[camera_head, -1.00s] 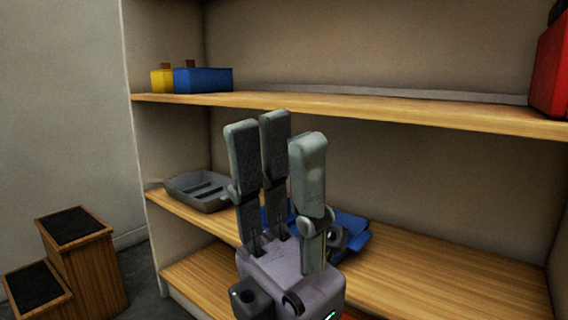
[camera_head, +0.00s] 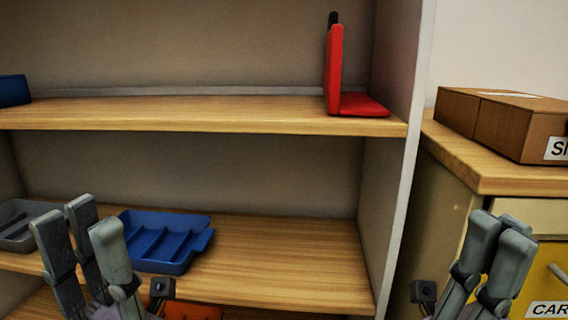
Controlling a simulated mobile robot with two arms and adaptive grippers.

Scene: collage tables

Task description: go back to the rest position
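My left gripper (camera_head: 82,240) is at the lower left, fingers pointing up, in front of the shelf unit. Its fingers stand apart with nothing between them. My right gripper (camera_head: 492,250) is at the lower right, in front of the cabinet, fingers pointing up. Its fingers look closer together in this view, and I see no object held; how far apart they are is hard to judge.
The middle shelf holds a blue tray (camera_head: 165,238) and a grey tray (camera_head: 16,222). The upper shelf (camera_head: 200,112) holds a red bookend-like object (camera_head: 336,75) and a blue item (camera_head: 14,90). A cardboard box (camera_head: 505,122) sits on the cabinet. An orange object (camera_head: 190,312) lies low.

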